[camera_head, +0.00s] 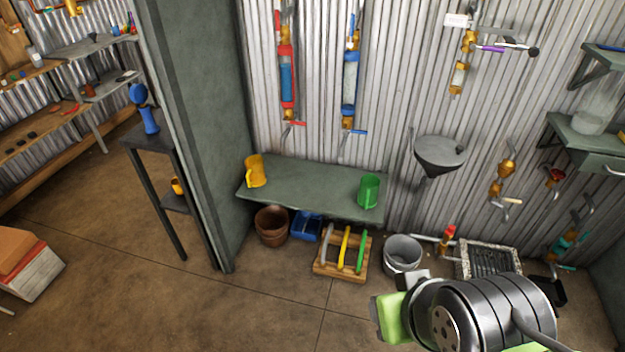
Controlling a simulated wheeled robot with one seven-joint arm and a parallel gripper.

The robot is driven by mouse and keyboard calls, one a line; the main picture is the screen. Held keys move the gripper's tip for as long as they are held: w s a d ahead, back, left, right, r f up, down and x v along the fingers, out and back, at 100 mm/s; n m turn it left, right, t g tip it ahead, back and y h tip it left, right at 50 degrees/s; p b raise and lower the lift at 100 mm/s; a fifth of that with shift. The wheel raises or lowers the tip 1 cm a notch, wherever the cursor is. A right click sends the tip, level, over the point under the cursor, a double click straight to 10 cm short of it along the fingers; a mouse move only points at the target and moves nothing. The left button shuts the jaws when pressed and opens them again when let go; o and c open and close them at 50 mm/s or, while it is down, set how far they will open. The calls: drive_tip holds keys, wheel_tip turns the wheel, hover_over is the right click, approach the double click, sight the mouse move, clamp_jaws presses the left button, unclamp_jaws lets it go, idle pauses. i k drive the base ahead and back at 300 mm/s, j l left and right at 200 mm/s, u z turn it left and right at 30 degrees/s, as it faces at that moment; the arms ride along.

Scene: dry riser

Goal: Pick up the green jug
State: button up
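The green jug (369,191) stands upright near the right end of a grey-green bench (305,187) against the corrugated wall. A yellow jug (254,171) stands near the bench's left end. My gripper (390,318), with light green parts, is at the lower right, much nearer the camera than the bench and apart from the green jug. Its fingertips are not clearly shown, so I cannot tell whether it is open or shut.
A grey partition (192,130) stands at the bench's left end. Below the bench are a brown pot (271,226), a blue box (306,226) and a wooden rack (342,254). A metal bucket (402,255) stands to the right. The floor in front is clear.

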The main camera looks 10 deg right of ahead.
sight(369, 182)
drive_tip(key=i+l+u, duration=0.7)
drive_tip(key=l+u, duration=0.15)
drive_tip(key=i+l+u, duration=0.15)
drive_tip(key=l+u, duration=0.15)
drive_tip(key=l, duration=0.2)
drive_tip(key=i+l+u, duration=0.1)
drive_tip(key=l+u, duration=0.2)
drive_tip(key=l, duration=0.15)
